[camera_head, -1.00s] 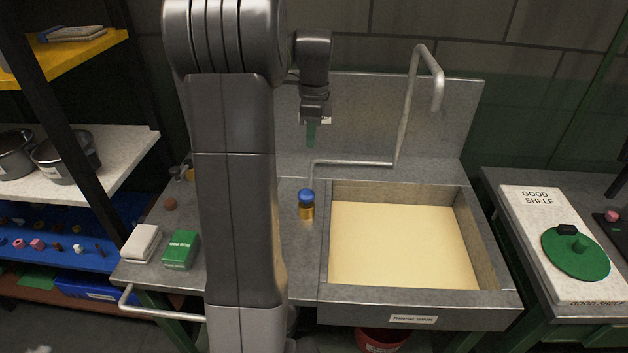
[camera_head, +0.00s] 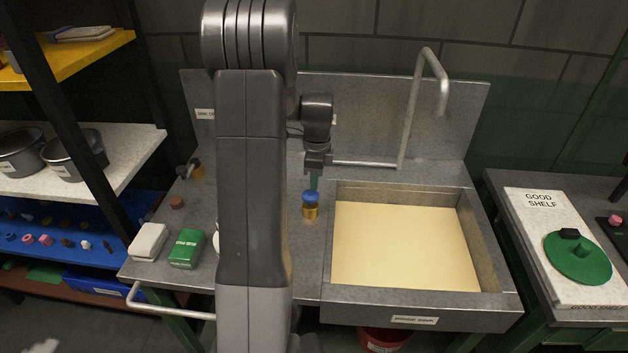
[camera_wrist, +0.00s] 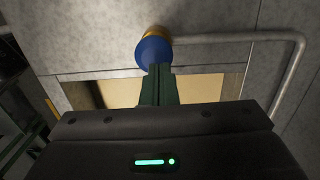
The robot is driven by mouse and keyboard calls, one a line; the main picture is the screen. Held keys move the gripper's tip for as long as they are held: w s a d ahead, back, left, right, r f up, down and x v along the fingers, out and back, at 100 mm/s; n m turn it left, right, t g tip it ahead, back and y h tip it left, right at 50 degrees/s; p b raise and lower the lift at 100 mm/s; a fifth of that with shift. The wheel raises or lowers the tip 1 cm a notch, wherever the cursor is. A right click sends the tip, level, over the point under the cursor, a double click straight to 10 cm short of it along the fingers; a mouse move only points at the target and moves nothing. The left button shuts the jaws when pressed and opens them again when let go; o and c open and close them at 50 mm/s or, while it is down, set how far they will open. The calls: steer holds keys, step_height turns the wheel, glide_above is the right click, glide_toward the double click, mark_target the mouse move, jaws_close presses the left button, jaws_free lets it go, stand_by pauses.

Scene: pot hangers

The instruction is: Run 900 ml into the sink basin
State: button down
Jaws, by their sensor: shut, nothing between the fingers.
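The sink basin (camera_head: 334,250) is a grey metal trough with a pale yellow floor in the head view. A bent metal spout pipe (camera_head: 412,110) rises behind it. A tap with a blue knob and brass body (camera_head: 311,203) stands at the basin's left rear, and its blue knob (camera_wrist: 154,52) shows in the wrist view. My gripper (camera_head: 314,183) points down just above the blue knob, its green fingers shut and empty. In the wrist view the fingers (camera_wrist: 160,78) reach the knob's edge; I cannot tell whether they touch it. No water stream shows.
A green box (camera_head: 187,248) and a white block (camera_head: 149,242) lie on the counter at left. A shelf with pots (camera_head: 75,160) stands further left. A side table with a white board (camera_head: 540,215) and green disc (camera_head: 578,258) is at right.

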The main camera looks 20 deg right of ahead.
mark_target(314, 192)
steer(key=shift+f, duration=0.45)
step_height(314, 192, down, 3)
steer(key=shift+r+b, duration=0.2)
steer(key=shift+b, duration=0.65)
steer(key=shift+s+a, duration=0.1)
steer(key=shift+s, duration=0.05)
steer(key=shift+s+f, duration=0.1)
steer(key=shift+f, duration=0.1)
stand_by(1.2)
steer(key=shift+r, duration=0.1)
steer(key=shift+r+p, duration=0.3)
step_height(314, 192, up, 14)
steer(key=shift+w+d+p, duration=0.35)
steer(key=shift+d+p, duration=0.05)
steer(key=shift+d, duration=0.05)
steer(key=shift+f, duration=0.2)
